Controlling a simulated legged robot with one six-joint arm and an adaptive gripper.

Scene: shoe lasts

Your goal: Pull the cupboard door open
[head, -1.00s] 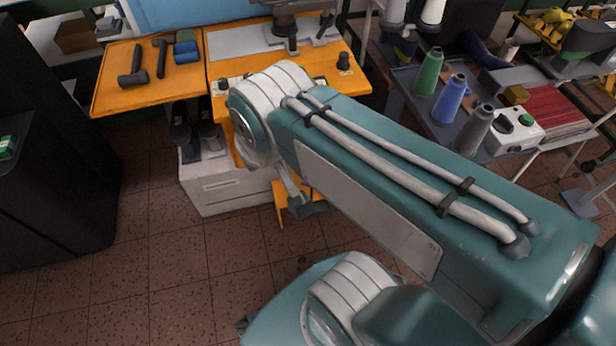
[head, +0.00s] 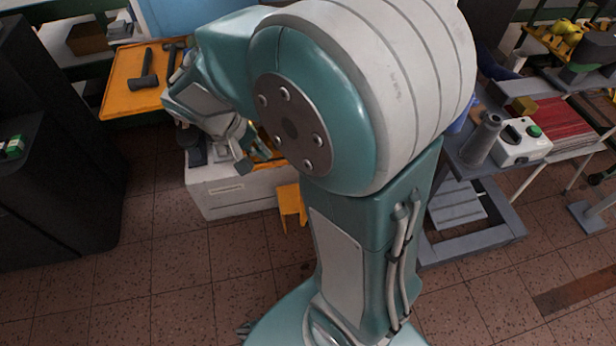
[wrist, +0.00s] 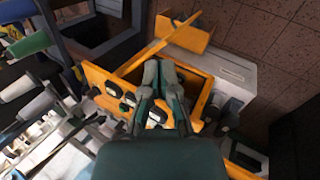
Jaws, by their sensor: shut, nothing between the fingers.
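The orange cupboard stands beside a white cabinet (wrist: 240,72) in the wrist view. An orange-framed opening with a dark inside shows just past my fingers. A thin orange panel (wrist: 142,58), seen nearly edge-on, stands out from the cupboard and looks like its door, partly open; I cannot tell for sure. My gripper (wrist: 160,68) is shut and empty, over the opening's edge. Whether it touches the panel is unclear. In the head view my gripper (head: 241,147) is above the white cabinet (head: 225,190), and my arm hides most of the cupboard.
A low orange piece (head: 290,205) stands on the tiled floor by the white cabinet. A dark cabinet (head: 50,190) is at the left, a grey trolley (head: 470,250) at the right. Floor in front is clear.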

